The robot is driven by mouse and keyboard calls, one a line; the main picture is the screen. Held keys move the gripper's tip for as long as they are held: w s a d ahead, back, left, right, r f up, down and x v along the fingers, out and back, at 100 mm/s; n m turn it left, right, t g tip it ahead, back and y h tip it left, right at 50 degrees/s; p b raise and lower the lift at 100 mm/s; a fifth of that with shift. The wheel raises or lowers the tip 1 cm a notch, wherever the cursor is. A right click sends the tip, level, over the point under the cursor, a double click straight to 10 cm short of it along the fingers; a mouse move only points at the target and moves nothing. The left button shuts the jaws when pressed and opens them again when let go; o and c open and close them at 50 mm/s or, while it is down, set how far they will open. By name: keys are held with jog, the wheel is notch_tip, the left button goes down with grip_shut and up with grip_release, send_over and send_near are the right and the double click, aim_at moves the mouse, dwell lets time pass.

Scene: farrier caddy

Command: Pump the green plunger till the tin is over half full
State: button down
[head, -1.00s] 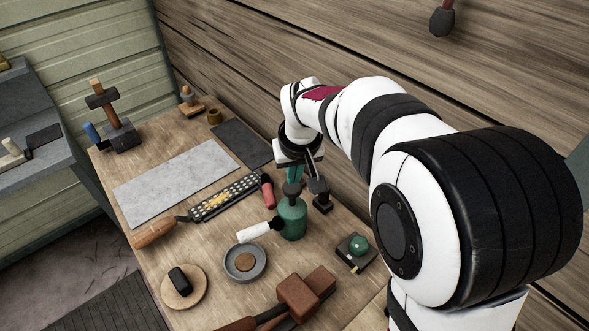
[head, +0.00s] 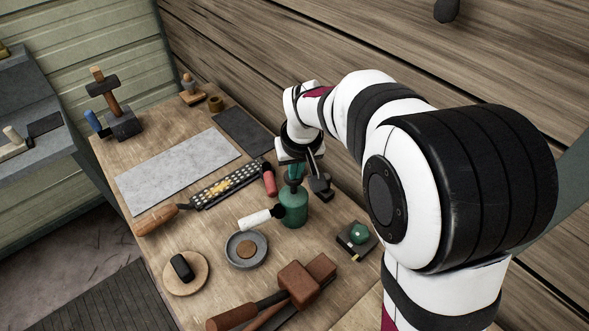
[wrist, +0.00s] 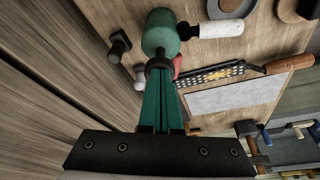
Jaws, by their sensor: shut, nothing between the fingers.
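The plunger is mostly hidden by the fingers. In the wrist view the green fingers meet a dark collar at the top of the bottle (wrist: 160,33).
A dark tool (head: 320,188) stands close right of the bottle. A block with a green knob (head: 357,238) is to the right. A rasp (head: 225,187), a red-handled item (head: 269,182), a brown mallet (head: 298,284) and a round wooden disc (head: 186,273) lie around.

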jog(key=shift+f, duration=1.35)
jog(key=shift+r, duration=2.05)
jog(key=shift+f, duration=2.05)
jog(key=shift+r, duration=2.05)
